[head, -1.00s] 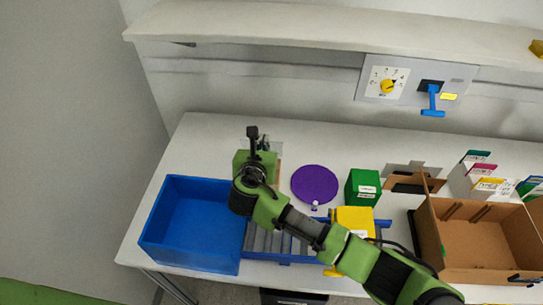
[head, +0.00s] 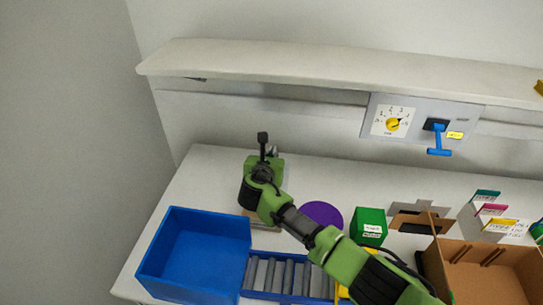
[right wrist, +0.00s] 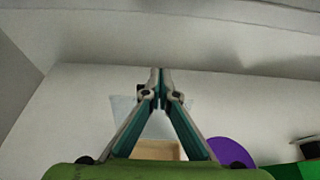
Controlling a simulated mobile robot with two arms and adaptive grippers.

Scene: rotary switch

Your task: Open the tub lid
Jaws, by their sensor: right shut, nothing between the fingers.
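A tan open-topped box, which seems to be the tub, shows in the right wrist view (right wrist: 157,150) below my right gripper (right wrist: 160,72). A pale translucent panel (right wrist: 122,104), perhaps its lid, shows at the box's far side; its angle is hard to tell. In the head view my right gripper (head: 269,151) is over the back left of the table, and its arm hides most of the box. The right fingers are shut together and empty, beyond the box. My left gripper is not in view.
A blue bin (head: 196,250) and a roller tray (head: 275,277) stand in front. A purple disc (head: 322,213), a green box (head: 369,226) and a cardboard box (head: 487,267) are to the right. A shelf (head: 340,68) and switch panel (head: 421,122) are on the wall.

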